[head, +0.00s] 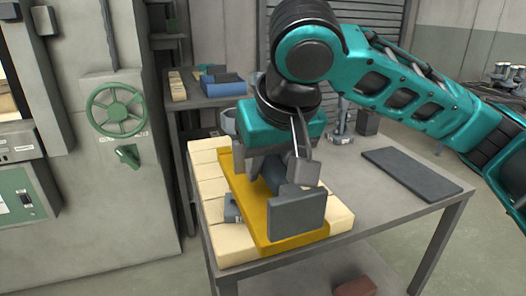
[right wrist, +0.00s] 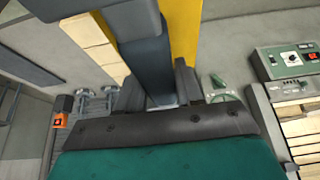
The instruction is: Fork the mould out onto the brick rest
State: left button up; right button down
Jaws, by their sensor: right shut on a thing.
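The brick rest (head: 213,225), a bed of cream bricks, lies on the left part of the grey table. A long yellow piece (head: 243,210) lies across the bricks. My right gripper (head: 284,178) is above the yellow piece, shut on a blue-grey bar (right wrist: 148,60) that ends in a broad flat plate (head: 297,213). The bar runs beside the yellow piece in the right wrist view. A smaller blue-grey part (head: 231,208) shows at the yellow piece's left side. I cannot tell for sure which part is the mould. My left gripper is out of view.
A grey cabinet with a green handwheel (head: 117,110) stands left of the table (head: 385,212). A dark flat slab (head: 405,172) lies on the table's right. A blue box (head: 222,84) stands on a surface behind. A reddish block (head: 354,287) lies low in front.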

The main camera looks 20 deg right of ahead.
aim_at(301, 208)
jog(key=shift+s, duration=0.25)
jog(key=shift+s+d+p, duration=0.15)
jog(key=shift+s+p, duration=0.75)
jog(key=shift+s, duration=1.5)
jog(key=shift+s+p, duration=0.55)
jog(key=shift+s, duration=0.65)
jog(key=shift+s+d, duration=0.15)
jog(key=shift+s, duration=1.15)
